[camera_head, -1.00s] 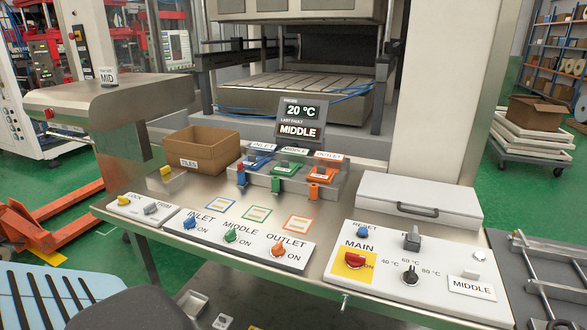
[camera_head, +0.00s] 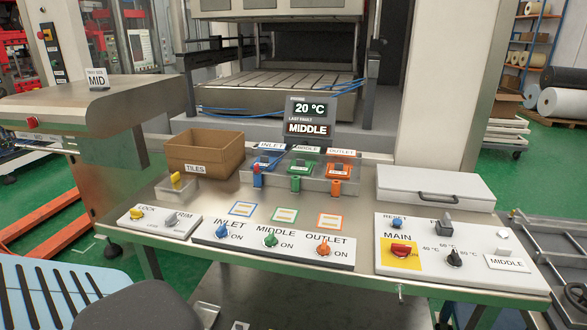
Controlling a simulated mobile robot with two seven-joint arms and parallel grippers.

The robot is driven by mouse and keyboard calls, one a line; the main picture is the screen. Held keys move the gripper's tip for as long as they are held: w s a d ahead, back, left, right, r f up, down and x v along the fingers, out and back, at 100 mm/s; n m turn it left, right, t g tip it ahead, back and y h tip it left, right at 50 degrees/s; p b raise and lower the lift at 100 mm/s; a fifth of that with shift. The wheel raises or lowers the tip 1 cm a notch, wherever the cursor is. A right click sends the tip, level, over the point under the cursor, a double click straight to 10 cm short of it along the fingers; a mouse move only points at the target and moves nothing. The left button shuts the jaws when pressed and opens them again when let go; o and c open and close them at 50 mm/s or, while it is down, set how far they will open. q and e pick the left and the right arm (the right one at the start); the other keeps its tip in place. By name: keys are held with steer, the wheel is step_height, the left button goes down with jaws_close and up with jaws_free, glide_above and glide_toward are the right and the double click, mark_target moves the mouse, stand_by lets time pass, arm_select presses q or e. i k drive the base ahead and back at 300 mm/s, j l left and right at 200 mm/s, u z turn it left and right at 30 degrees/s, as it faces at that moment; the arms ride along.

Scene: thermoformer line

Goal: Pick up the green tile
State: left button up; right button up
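A green-edged square (camera_head: 286,215) with a pale, yellowish centre lies flat on the steel table, between a blue-edged square (camera_head: 242,209) and an orange-edged square (camera_head: 330,221). I cannot tell whether these squares are loose tiles or markings. Behind them a clear rack has three coloured slots, and its middle, green slot (camera_head: 301,167) sits under a MIDDLE label, with a green tab below. I cannot make out whether a green tile sits in that slot. Neither of my grippers is in view.
A brown TILES box (camera_head: 204,155) stands left of the rack; its contents are hidden. A switch panel (camera_head: 275,245) runs along the front edge. A white lidded case (camera_head: 435,187) and the MAIN panel (camera_head: 455,258) fill the right. A display (camera_head: 308,117) stands behind the rack.

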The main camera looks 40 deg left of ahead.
mark_target(301, 165)
steer(key=k+j, duration=0.3)
steer(key=j, duration=0.2)
steer(key=k+j, duration=0.3)
steer(key=j, duration=0.15)
steer(key=k+j+z, duration=0.1)
steer(key=k+j, duration=0.15)
steer(key=j, duration=0.25)
